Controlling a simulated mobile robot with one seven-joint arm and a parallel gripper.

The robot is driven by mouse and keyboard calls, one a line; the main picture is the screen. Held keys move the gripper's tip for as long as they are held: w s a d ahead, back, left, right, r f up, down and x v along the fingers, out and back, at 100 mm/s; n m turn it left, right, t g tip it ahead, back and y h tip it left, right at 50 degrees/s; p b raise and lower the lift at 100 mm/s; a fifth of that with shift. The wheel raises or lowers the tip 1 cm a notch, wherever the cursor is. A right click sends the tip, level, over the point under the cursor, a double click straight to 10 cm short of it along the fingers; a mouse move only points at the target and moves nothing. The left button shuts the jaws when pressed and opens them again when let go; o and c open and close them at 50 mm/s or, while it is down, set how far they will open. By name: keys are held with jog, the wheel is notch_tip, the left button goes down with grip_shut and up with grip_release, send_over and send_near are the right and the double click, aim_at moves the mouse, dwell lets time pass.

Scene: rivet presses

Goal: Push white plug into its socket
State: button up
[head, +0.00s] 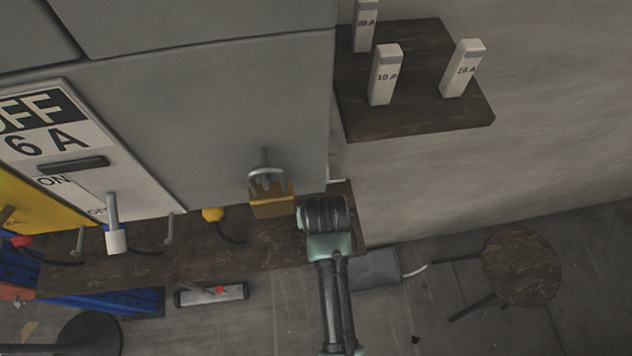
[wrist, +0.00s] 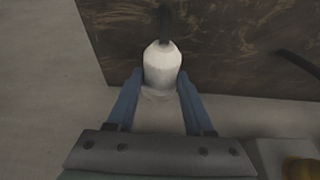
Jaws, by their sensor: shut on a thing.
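The white plug (wrist: 162,68) sits between the two blue fingers of my gripper (wrist: 160,92) in the wrist view. A dark cable (wrist: 164,24) runs from its far end across the brown board (wrist: 220,45). In the head view my wrist (head: 326,216) is over the right end of the brown shelf (head: 275,258), beside the grey cabinet. My own arm hides the fingers and most or all of the plug there. I cannot make out the white plug's socket in either view.
A brass padlock (head: 271,201) hangs on the cabinet (head: 200,110) just left of my wrist. A yellow plug (head: 212,214) and a red plug (head: 22,241) are farther left. A wall shelf (head: 415,122) with several labelled blocks is above right. A round stool (head: 522,265) stands right.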

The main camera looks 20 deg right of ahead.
jog(key=s+a, duration=0.2)
jog(key=s, duration=0.6)
jog(key=s+a+r+b, duration=0.1)
jog(key=s+a, duration=0.2)
jog(key=s, duration=0.6)
jog(key=shift+r, duration=0.15)
jog(key=shift+s, duration=0.15)
